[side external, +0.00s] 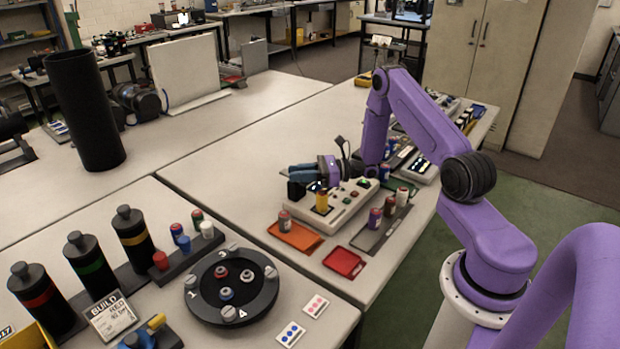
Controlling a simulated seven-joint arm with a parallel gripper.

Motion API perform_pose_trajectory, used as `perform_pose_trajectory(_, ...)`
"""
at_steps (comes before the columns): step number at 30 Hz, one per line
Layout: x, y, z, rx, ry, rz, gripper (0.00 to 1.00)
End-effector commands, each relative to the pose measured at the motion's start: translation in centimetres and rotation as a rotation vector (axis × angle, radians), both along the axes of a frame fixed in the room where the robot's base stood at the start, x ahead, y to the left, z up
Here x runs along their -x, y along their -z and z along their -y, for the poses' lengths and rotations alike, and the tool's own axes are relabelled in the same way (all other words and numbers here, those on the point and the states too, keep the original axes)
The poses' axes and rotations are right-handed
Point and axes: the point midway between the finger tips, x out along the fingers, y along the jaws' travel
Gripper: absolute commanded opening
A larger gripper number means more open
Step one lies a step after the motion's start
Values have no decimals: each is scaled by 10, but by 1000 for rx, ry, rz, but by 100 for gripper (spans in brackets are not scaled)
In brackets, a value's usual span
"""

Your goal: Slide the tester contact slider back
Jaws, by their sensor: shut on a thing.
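The tester (349,208) is a pale box on the bench with green and red buttons on its top. A yellow cylinder (321,202) stands upright at its left part. The contact slider appears to be the black block (296,190) at the tester's left end, partly hidden by my fingers. My gripper (298,172) lies nearly level above the tester's left back side, its dark blue fingers pointing left. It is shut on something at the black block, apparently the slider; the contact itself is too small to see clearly.
An orange tray (283,234) with a small cylinder, a red tray (344,275) and a dark tray (369,244) with cylinders lie in front of the tester. A round numbered turntable (205,302) stands front left.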

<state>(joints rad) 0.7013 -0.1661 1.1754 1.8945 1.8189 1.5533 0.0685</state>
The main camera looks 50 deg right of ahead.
Motion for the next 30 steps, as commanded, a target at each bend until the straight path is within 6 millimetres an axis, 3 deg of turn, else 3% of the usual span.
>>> perform_pose_trajectory(11,-8,-1,1,4,5,4,0)
perform_pose_trajectory(12,-8,-1,1,4,5,4,38)
perform_pose_trajectory(13,-8,-1,1,4,5,4,47)
perform_pose_trajectory(23,-5,0,2,1,3,1,47)
perform_pose_trajectory(30,15,0,22,-1,7,-1,47)
